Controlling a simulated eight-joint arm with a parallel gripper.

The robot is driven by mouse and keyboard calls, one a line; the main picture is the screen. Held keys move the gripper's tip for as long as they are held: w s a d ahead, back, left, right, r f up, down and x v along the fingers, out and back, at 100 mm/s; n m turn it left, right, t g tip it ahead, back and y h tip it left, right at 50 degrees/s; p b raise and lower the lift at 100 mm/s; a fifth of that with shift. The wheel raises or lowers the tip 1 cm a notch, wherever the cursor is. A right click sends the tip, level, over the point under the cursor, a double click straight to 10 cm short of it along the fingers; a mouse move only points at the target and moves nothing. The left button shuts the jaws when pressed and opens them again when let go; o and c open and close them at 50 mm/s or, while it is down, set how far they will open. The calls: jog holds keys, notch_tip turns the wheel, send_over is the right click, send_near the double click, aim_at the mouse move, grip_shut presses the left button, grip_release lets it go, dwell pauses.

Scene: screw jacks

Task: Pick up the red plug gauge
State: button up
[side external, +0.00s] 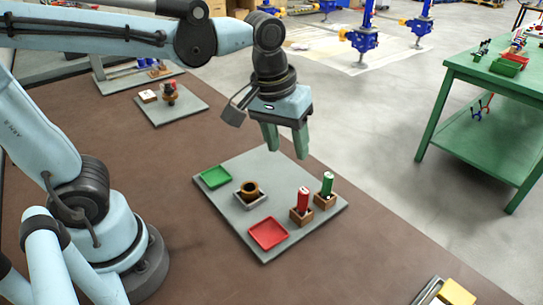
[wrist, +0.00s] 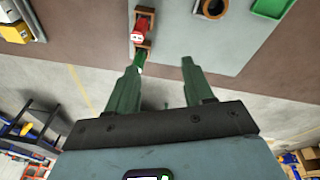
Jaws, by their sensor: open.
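The red plug gauge (side external: 303,199) stands upright in a small wooden block (side external: 301,215) on the grey board (side external: 285,165). In the wrist view the red gauge (wrist: 138,35) shows at the top, left of centre. A green plug gauge (side external: 327,184) stands in a similar block behind and right of it; in the wrist view it (wrist: 139,58) is partly hidden by my left finger. My gripper (side external: 284,143) hangs above the back part of the board, open and empty, with its green fingers pointing down. It also shows in the wrist view (wrist: 163,65), apart from the red gauge.
A red tray (side external: 268,233), a green tray (side external: 215,176) and a brown ring in a grey holder (side external: 249,190) share the board. A second board (side external: 170,110) with small parts lies behind. A yellow block (side external: 456,293) is at the front right. Brown table surface around the board is clear.

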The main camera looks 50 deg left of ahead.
aim_at(304, 191)
jog(key=d+g, duration=0.1)
jog(key=d, duration=0.1)
jog(key=w+d+n+g, duration=0.1)
jog(key=d, duration=0.1)
jog(key=shift+w+r+n, duration=0.1)
jog(key=shift+n, duration=0.2)
jog(key=shift+d+f+y, duration=0.2)
jog(key=shift+d+y, duration=0.05)
jog(key=shift+y, duration=0.05)
jog(key=shift+a+f, duration=0.1)
jog(key=shift+f, duration=5.75)
grip_shut()
